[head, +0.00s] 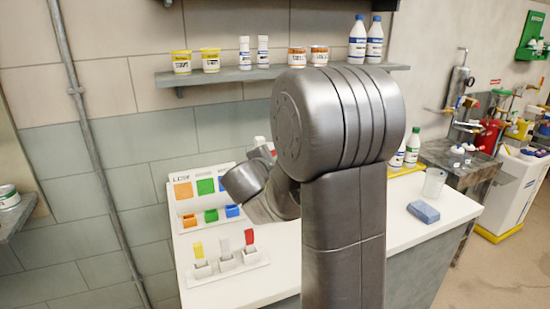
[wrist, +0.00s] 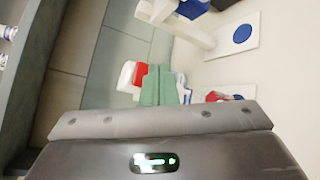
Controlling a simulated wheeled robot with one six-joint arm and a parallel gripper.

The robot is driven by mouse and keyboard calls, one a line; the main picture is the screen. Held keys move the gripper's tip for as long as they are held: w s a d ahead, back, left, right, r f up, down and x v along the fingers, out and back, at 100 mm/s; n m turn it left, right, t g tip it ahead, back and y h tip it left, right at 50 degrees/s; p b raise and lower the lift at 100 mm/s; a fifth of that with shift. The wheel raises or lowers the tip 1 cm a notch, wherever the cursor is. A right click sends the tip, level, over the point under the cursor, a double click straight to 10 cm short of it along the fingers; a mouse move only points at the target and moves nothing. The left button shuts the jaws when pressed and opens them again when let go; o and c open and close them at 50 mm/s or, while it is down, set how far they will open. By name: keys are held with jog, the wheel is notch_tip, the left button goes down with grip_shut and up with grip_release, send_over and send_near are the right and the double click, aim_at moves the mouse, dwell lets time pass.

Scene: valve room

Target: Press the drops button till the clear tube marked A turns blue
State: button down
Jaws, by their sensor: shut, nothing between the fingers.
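In the wrist view my gripper (wrist: 158,72) shows as two green ribbed fingers, side by side and shut with nothing between them. In the head view my arm hides its fingertips. A white rack (head: 228,266) on the counter holds yellow, pale and red upright pieces. The pale middle piece (head: 223,246) may be the clear tube, but no letter A is readable. A blue disc on a white plate (wrist: 243,33) lies at upper right in the wrist view, apart from my fingers. I cannot tell whether it is the drops button.
A board with orange, green and blue squares (head: 205,187) stands at the counter's left, with small coloured bins below. A blue block (head: 423,212) and a clear beaker (head: 434,182) are at the right. A shelf (head: 230,75) with bottles and tubs runs above.

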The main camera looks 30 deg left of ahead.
jog(key=shift+w+a, duration=0.35)
jog(key=shift+a, duration=0.05)
dwell(0.4)
jog(key=shift+s+d+b, duration=0.1)
jog(key=shift+b, duration=0.25)
jog(key=shift+s+d+b, duration=0.5)
jog(key=shift+d, duration=0.1)
jog(key=shift+s, duration=0.1)
jog(key=s+d+b, duration=0.1)
jog(key=d, duration=0.1)
jog(key=s+d+b, duration=0.1)
jog(key=s, duration=0.1)
jog(key=shift+d+b, duration=0.3)
jog(key=shift+d, duration=0.1)
dwell(0.5)
